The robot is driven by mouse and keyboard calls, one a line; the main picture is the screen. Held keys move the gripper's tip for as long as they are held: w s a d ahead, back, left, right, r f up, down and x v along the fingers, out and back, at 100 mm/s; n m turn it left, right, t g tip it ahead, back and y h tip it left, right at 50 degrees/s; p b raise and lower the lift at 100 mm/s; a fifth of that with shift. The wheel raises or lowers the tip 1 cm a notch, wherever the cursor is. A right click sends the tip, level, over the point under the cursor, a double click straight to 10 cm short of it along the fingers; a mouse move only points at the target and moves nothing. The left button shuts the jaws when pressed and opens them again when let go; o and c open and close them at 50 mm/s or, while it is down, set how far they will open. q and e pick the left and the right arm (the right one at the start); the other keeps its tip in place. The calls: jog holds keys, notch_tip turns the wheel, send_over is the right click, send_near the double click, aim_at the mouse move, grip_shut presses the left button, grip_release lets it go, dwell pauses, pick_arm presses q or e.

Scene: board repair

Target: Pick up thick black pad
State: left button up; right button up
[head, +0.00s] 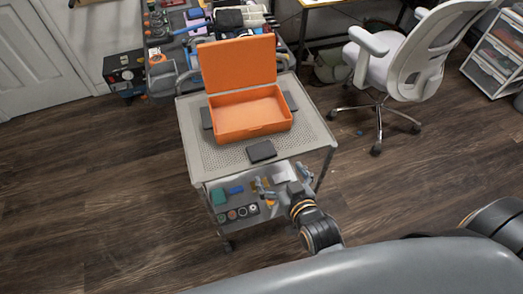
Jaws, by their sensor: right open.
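A thick black pad (262,151) lies flat on the top of a light grey cart (200,160), near its front edge and in front of an open orange box (250,112). My right gripper (268,190) comes in from the lower right and is open. It appears in front of the cart's lower tray, below the pad in the picture and apart from it. Its fingertips are small and hard to tell from the items behind them. My left gripper is not in view.
The box's orange lid (238,62) stands up at the back. The cart's lower tray holds a green block (218,197), a blue item (236,190) and several round pieces. A white office chair (405,60) stands to the right. The wooden floor left of the cart is clear.

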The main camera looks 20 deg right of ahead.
aim_at(261, 149)
jog(key=x, duration=1.1)
jog(key=shift+w+a+f, duration=0.25)
jog(key=shift+f, duration=0.15)
jog(key=c, duration=1.2)
jog(key=shift+r, duration=0.1)
jog(key=shift+c, duration=0.8)
jog(key=shift+r, duration=0.1)
